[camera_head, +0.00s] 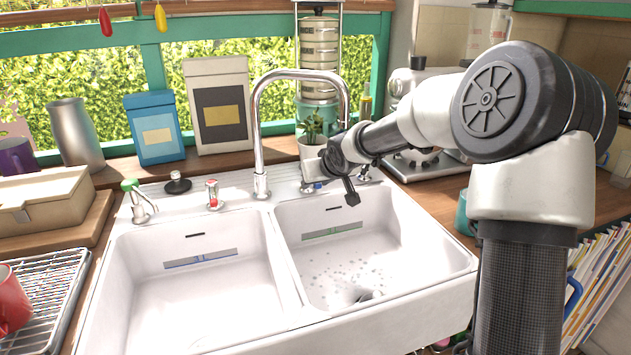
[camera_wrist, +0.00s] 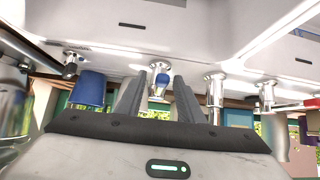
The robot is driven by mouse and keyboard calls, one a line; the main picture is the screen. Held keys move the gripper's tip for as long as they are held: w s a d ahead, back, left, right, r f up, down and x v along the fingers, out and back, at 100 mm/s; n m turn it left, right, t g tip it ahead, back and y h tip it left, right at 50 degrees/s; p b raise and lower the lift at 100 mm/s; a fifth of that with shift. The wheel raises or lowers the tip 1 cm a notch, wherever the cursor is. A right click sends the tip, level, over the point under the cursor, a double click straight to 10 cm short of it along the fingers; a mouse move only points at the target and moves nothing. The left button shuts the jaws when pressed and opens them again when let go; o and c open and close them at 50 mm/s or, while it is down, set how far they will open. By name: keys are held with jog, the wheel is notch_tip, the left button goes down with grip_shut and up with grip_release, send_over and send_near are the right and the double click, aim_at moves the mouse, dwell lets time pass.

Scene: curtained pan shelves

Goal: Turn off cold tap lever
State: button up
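The cold tap (camera_head: 312,187) is a short chrome fitting with a blue mark on the rear ledge of the sink, right of the tall curved faucet (camera_head: 258,150). In the wrist view, which looks upside down, the blue-marked tap (camera_wrist: 162,80) shows between my two grey fingers. My gripper (camera_head: 345,180) is over the back of the right basin, close to this tap. In the wrist view, my gripper (camera_wrist: 160,77) has its fingers apart and holds nothing. Contact with the lever cannot be told.
A red-marked tap (camera_head: 212,196) stands left of the faucet. A potted plant (camera_head: 312,140) is just behind my gripper. The right basin (camera_head: 400,235) has pale speckles on its floor. The left basin (camera_head: 190,300) is empty. A blue cylinder (camera_wrist: 88,88) is left of my fingers.

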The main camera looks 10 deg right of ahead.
jog(key=shift+s+d+r, duration=0.1)
jog(key=shift+s+r, duration=0.25)
jog(key=shift+s, duration=0.05)
jog(key=shift+p, duration=0.3)
jog(key=a+p+v, duration=0.1)
jog(key=p+v, duration=0.4)
jog(key=v, duration=0.1)
jog(key=shift+d, duration=0.5)
